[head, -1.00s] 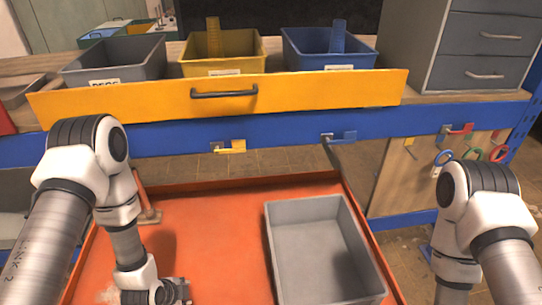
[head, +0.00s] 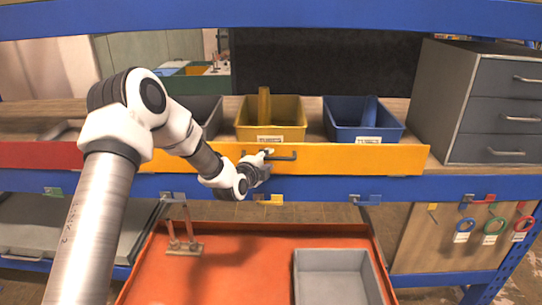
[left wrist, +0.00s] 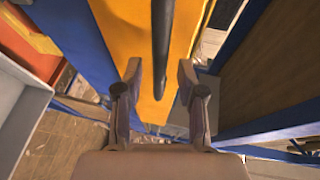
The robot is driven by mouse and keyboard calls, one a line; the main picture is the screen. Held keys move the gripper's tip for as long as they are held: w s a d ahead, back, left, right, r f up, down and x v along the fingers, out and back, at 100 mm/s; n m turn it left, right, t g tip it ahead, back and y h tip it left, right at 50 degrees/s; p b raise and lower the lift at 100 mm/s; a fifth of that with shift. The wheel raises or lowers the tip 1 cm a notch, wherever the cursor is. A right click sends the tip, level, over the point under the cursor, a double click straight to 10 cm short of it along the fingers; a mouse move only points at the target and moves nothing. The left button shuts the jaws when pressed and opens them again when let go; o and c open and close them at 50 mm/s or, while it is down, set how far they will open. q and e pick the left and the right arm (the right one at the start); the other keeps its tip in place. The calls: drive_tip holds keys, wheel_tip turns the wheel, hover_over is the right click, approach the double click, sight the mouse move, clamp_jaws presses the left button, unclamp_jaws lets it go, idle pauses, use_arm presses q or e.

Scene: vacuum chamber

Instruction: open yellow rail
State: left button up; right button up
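The yellow rail (head: 350,160) is a long board across the front of the shelf, standing upright before the bins. Its dark bar handle (head: 283,157) sits near its middle. My left gripper (head: 268,162) is at the left end of the handle, in front of the rail. In the left wrist view, the two fingers of the left gripper (left wrist: 158,76) are spread apart. The dark handle (left wrist: 160,45) runs between them with a gap on both sides, and the yellow rail (left wrist: 122,25) lies behind it. My right gripper is not in view.
Behind the rail stand a grey bin (head: 207,112), a yellow bin (head: 271,130) and a blue bin (head: 362,132). A blue beam (head: 330,187) with small coloured latches runs below it. A red tray (head: 240,260) with a grey box (head: 335,255) lies lower down.

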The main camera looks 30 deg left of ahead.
use_arm(q)
drive_tip(key=shift+w+a, duration=0.1)
drive_tip(key=shift+w, duration=0.5)
drive_tip(key=shift+w+a+f, duration=0.2)
drive_tip(key=shift+w+f, duration=0.05)
clamp_jaws()
drive_tip(key=shift+s, duration=0.1)
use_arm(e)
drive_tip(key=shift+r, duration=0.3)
